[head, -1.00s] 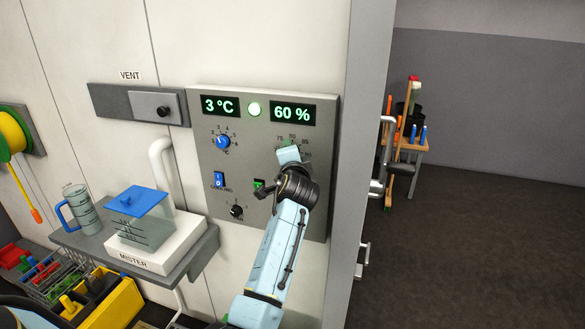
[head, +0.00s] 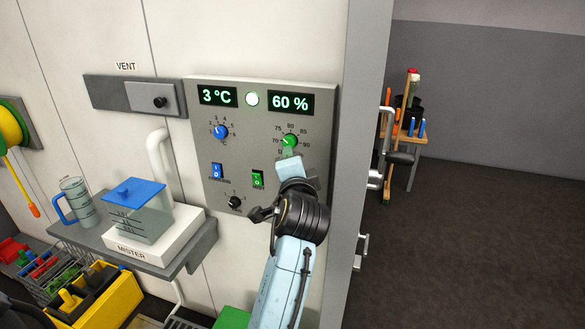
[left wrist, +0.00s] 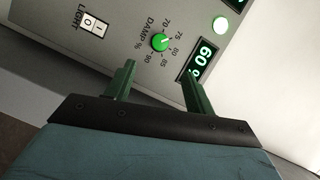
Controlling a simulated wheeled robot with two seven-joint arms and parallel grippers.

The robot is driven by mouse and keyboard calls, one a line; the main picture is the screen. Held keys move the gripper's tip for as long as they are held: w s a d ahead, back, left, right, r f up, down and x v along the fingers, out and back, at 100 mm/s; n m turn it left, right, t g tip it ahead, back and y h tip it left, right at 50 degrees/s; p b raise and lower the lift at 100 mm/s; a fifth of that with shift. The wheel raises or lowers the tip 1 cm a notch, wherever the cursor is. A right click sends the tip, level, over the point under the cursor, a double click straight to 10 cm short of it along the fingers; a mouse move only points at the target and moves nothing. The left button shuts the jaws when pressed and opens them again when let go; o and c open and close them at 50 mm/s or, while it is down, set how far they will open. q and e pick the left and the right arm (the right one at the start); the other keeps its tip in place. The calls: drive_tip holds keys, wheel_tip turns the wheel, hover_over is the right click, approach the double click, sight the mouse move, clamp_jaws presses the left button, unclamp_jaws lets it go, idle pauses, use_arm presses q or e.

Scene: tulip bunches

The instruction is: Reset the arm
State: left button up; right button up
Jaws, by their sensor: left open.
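My left arm reaches up from the bottom in the head view. Its gripper (head: 288,153) is just below the green damp knob (head: 289,141) on the grey control panel (head: 325,105). In the left wrist view the gripper (left wrist: 158,72) is open, with its two green fingers apart and nothing between them. The green knob (left wrist: 160,42) shows beyond the fingertips, apparently clear of them. The panel displays read 3 °C (head: 217,97) and 60 % (head: 290,103), with a lit round lamp (head: 252,99) between them. My right gripper is not in view.
The panel also has a blue knob (head: 220,132), a blue switch (head: 217,171), a green switch (head: 258,179) and a black knob (head: 235,202). A mister (head: 150,232) stands on a shelf at left. A door handle (head: 388,125) is right of the panel.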

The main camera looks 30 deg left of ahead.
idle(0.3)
use_arm(q)
drive_tip(key=w+d+f+m+g+h+b, duration=0.1)
drive_tip(key=d+f+h, duration=0.25)
drive_tip(key=f, duration=0.95)
drive_tip(key=d+f+m+g+h+b, duration=0.15)
drive_tip(key=d+f, duration=0.25)
drive_tip(key=f, duration=0.9)
drive_tip(key=s+d+f+n+g+h+b, duration=0.15)
drive_tip(key=s+f, duration=0.35)
drive_tip(key=f, duration=0.6)
drive_tip(key=s+d+f+g+h+b, duration=0.15)
drive_tip(key=s+f, duration=0.35)
drive_tip(key=f, duration=0.6)
drive_tip(key=s+f+n+g+h+b, duration=0.2)
drive_tip(key=s+f+n+g, duration=0.15)
drive_tip(key=s+f, duration=1.5)
drive_tip(key=s+a+f+n+g, duration=0.1)
drive_tip(key=s+a+f+g, duration=0.1)
drive_tip(key=s, duration=0.9)
drive_tip(key=s+a+f+n+g+b, duration=0.1)
drive_tip(key=s+f, duration=0.4)
drive_tip(key=s, duration=0.6)
drive_tip(key=shift+s+a+f+n+g+b, duration=0.2)
drive_tip(key=shift+s+a+n+g+b, duration=0.15)
drive_tip(key=shift+a+n, duration=0.3)
